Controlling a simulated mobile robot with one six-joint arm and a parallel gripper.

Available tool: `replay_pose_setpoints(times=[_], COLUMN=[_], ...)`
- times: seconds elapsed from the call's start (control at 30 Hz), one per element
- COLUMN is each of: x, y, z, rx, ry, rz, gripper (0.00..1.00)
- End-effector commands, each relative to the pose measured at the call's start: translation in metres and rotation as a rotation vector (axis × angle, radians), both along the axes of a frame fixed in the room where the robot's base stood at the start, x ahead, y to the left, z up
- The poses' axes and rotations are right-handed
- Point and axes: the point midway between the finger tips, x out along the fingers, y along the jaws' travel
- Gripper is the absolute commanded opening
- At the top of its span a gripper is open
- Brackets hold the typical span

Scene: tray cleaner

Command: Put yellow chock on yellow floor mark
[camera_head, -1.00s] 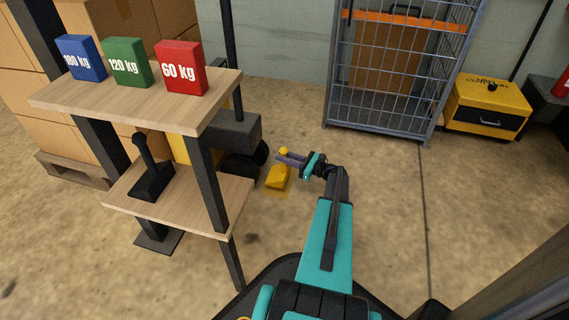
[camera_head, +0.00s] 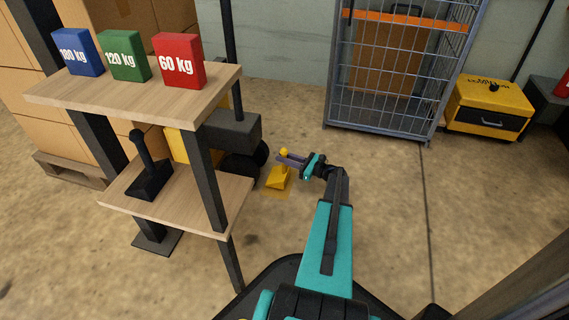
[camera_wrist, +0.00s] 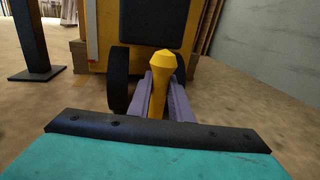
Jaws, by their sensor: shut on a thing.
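The yellow chock (camera_head: 277,180) is low at the floor, just right of the dark wheel of a yellow and black vehicle. My gripper (camera_head: 288,160) is shut on the chock's upright yellow handle. In the wrist view the handle (camera_wrist: 159,88) stands between the two grey fingers, its rounded knob above them. The chock's body is hidden in that view. The yellow floor mark (camera_head: 276,192) shows as a faint yellowish patch around and below the chock. I cannot tell whether the chock's base touches the floor.
The vehicle's wheel (camera_head: 243,165) is close to the left of the chock. A wooden shelf (camera_head: 215,197) with weight blocks and a black lever stands at the left. A wire cage (camera_head: 392,129) and a yellow box (camera_head: 488,106) are at the back. Floor to the right is clear.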

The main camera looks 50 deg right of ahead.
Motion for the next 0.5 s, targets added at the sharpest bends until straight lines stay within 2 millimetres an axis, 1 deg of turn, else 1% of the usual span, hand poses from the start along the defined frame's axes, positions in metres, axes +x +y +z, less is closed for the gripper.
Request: replay_pose_setpoints(times=[0.03,0.13,0.5], x=[0.0,-0.0001,-0.0004], y=[-0.0004,-0.0004,-0.0005], z=[-0.0075,-0.0133,-0.015], rx=[0.001,0.001,0.001], ry=[-0.003,-0.003,-0.003], rz=[0.0,0.0,-0.001], gripper=[0.0,0.0,0.0])
